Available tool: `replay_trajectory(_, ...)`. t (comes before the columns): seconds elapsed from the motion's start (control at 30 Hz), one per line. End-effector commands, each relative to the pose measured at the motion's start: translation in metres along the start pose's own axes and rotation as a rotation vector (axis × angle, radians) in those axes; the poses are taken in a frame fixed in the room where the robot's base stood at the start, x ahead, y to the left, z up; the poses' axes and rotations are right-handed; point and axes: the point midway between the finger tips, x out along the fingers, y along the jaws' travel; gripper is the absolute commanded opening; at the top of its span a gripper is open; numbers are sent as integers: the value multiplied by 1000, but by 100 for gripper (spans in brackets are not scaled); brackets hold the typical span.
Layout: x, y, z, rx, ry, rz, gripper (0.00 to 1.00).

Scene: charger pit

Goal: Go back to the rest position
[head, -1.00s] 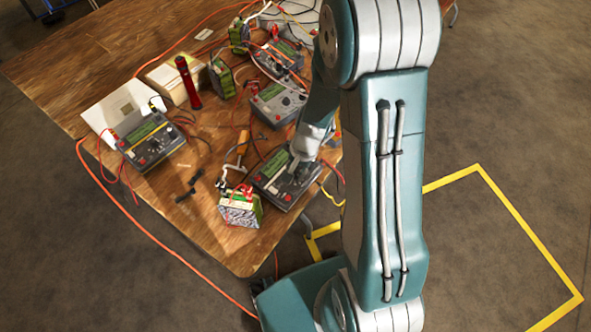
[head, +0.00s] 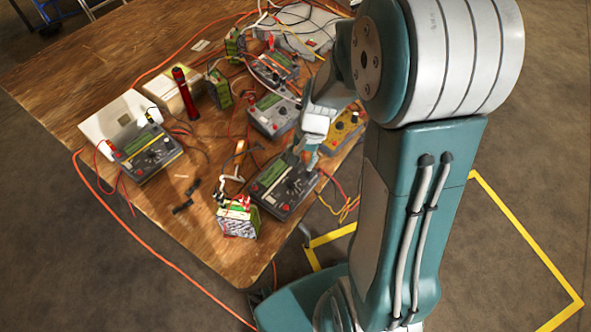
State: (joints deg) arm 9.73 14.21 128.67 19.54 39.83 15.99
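My gripper (head: 308,156) shows small at the end of my arm, over the table's right part.
A battery pack (head: 238,217) stands beside the near charger at the wooden table's (head: 200,240) front. More chargers, cables, a red flashlight (head: 185,92) and a yellow charger (head: 343,130) crowd the table. Open floor with a yellow marked outline (head: 520,235) lies right.

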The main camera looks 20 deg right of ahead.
Motion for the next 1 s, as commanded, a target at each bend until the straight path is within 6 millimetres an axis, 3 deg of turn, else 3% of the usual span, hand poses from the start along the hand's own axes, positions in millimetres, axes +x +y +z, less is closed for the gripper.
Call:
replay_trajectory(0.2, -22, 0, 0, 0, 1, 0, 65)
replay_trajectory(0.77, -24, -1, 1, -3, 1, 0, 65)
replay_trajectory(0.87, -35, -2, 5, -35, 22, -5, 65)
replay_trajectory(1.0, -69, -5, 24, -146, 91, -13, 65)
